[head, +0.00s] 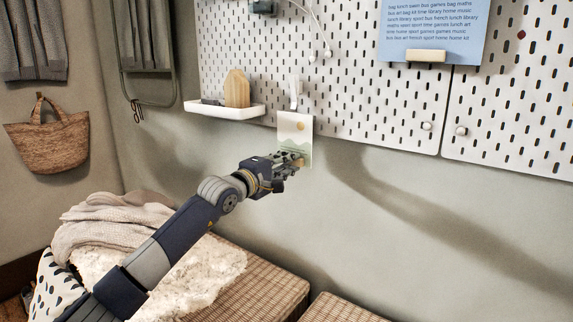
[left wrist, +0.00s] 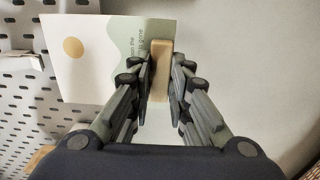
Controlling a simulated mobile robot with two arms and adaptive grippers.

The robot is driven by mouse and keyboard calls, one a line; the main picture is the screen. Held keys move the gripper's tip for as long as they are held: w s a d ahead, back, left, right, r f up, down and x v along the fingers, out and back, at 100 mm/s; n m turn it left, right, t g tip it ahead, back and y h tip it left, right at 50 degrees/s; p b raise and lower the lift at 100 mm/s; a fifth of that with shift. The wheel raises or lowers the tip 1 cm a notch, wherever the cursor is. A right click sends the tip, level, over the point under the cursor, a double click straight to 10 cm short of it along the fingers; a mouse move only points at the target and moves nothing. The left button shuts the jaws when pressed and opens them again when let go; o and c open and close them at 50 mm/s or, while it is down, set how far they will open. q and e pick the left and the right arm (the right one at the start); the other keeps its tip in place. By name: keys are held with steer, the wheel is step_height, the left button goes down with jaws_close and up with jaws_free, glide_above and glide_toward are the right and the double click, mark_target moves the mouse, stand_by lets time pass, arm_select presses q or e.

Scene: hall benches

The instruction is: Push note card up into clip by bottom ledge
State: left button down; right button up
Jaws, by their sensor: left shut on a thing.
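The note card (head: 295,126), pale with a tan disc and green hills, hangs upright at the lower edge of the pegboard. A white clip (head: 294,92) is just above its top edge; I cannot tell whether they touch. My left gripper (head: 297,160) is at the card's bottom. In the left wrist view the card (left wrist: 92,60) extends to the left, some print near its bottom edge. There my left gripper (left wrist: 161,80) is shut on the wooden bottom ledge (left wrist: 160,68). Its fingers hide part of the card. My right gripper is not in view.
The white pegboard (head: 370,95) fills the upper wall. A white shelf (head: 225,110) with a wooden house-shaped block (head: 237,89) is left of the card. A blue printed sheet (head: 433,25) hangs upper right. Wicker benches (head: 262,285) stand below. The wall right of the card is clear.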

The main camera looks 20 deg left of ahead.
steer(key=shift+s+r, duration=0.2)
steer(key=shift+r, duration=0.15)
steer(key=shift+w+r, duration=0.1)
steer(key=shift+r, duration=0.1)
arm_select(q)
steer(key=shift+r, duration=0.15)
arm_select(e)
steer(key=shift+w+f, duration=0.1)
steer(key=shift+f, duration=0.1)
